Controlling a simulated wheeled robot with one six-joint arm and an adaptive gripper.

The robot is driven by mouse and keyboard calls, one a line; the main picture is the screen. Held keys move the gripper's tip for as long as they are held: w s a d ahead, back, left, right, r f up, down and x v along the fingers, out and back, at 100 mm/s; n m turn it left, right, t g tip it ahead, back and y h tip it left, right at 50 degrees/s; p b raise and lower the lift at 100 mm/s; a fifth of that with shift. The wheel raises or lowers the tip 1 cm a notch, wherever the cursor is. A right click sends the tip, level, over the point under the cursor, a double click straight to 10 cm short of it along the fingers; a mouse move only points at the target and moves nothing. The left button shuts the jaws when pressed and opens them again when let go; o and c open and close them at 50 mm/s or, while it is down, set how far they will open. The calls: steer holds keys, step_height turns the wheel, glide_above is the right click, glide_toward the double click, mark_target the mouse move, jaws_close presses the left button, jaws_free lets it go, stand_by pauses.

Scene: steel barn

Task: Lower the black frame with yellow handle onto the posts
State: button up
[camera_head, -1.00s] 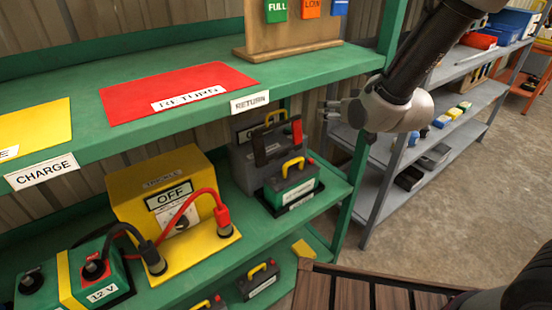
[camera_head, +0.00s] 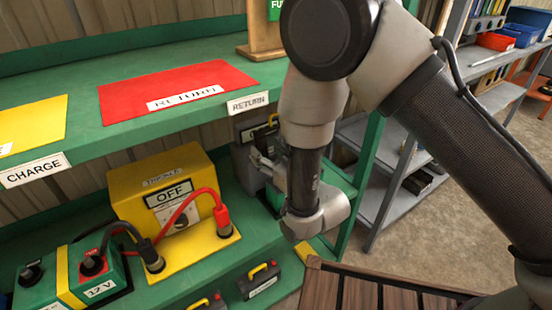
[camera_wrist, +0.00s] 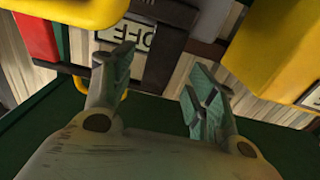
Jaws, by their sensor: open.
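My gripper (camera_head: 264,168) is open, low in front of the grey unit (camera_head: 242,160) at the right of the middle shelf. A yellow handle (camera_head: 272,120) shows above it, beside that unit's sign. My gripper and arm hide most of the black frame and of the green battery (camera_head: 274,197) there. In the wrist view my open fingers (camera_wrist: 160,78) point toward a dark upright bar (camera_wrist: 166,42) next to an OFF plate (camera_wrist: 138,38). Nothing shows clearly held between them. A thin yellow handle (camera_wrist: 82,86) is partly behind the left finger. I cannot make out the posts.
A yellow box (camera_head: 165,185) marked OFF, with red and black cables, stands left of my gripper. A green 12 V battery (camera_head: 75,285) is farther left. The upper green shelf (camera_head: 80,140) is close above. A green shelf post (camera_head: 368,165) stands to the right.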

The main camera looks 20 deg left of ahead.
mark_target(262, 147)
steer(key=shift+x, duration=2)
steer(key=shift+d, duration=0.1)
steer(key=c, duration=1.1)
steer(key=o, duration=0.4)
steer(key=shift+s, duration=0.1)
